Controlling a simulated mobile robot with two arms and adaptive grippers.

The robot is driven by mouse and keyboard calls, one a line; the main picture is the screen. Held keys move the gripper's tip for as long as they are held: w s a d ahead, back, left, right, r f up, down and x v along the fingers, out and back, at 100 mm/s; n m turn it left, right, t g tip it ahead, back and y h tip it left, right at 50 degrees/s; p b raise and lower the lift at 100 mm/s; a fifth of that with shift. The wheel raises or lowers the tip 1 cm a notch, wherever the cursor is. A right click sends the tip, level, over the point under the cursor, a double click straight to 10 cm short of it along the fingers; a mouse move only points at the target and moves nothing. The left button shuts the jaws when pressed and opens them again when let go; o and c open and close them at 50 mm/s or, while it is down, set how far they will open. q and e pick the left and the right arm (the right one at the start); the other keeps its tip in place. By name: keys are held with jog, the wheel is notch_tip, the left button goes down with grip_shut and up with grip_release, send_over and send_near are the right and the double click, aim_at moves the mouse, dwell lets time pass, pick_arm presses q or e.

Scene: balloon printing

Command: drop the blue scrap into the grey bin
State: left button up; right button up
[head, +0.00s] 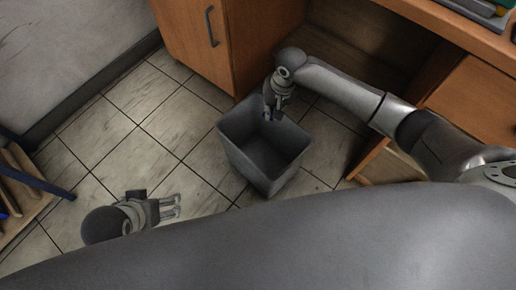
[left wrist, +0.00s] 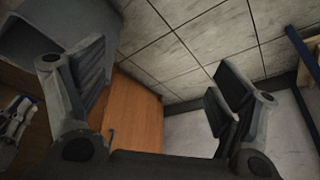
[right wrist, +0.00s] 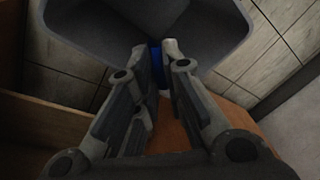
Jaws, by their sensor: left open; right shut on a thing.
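The grey bin (head: 250,160) stands on the tiled floor in the middle of the head view, open at the top. In the right wrist view the bin (right wrist: 90,30) fills the upper part. My right gripper (head: 270,112) is over the bin's back rim in the head view. It is shut on the blue scrap (right wrist: 157,58), of which only a small part shows between the fingertips in the right wrist view. The scrap is not visible in the head view. My left gripper (head: 178,206) is open and empty, left of the bin, and also shows in the left wrist view (left wrist: 155,90).
A wooden cabinet (head: 200,45) with a handle stands behind the bin. A wooden desk (head: 470,100) is at the right. A shelf with blue parts (head: 25,190) is at the left edge. Tiled floor left of the bin is clear.

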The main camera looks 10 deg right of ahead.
jog(key=shift+f+b, duration=0.8)
jog(key=shift+f, duration=0.05)
jog(key=shift+f+b, duration=0.1)
jog(key=shift+b, duration=0.2)
pick_arm(q)
jog(key=w+d+r+t+h+b, duration=0.1)
jog(key=w+d+r+t, duration=0.1)
jog(key=w+r+t, duration=0.3)
jog(key=w+d+r+t+h+b, duration=0.1)
jog(key=w+d+r+t, duration=0.15)
jog(key=w, duration=0.55)
pick_arm(e)
jog(key=shift+f, duration=0.6)
jog(key=shift+f+b, duration=0.55)
jog(key=shift+b, duration=0.2)
pick_arm(q)
notch_tip(320, 180, up, 15)
jog(key=d+m+t+h+b, duration=0.1)
jog(key=d+t+h, duration=0.1)
jog(key=t, duration=0.8)
jog(key=shift+w+d+h+b, duration=0.3)
jog(key=shift+w+h+b, duration=0.15)
jog(key=shift+h, duration=0.35)
pick_arm(e)
jog(key=shift+f, duration=0.55)
jog(key=o, duration=0.7)
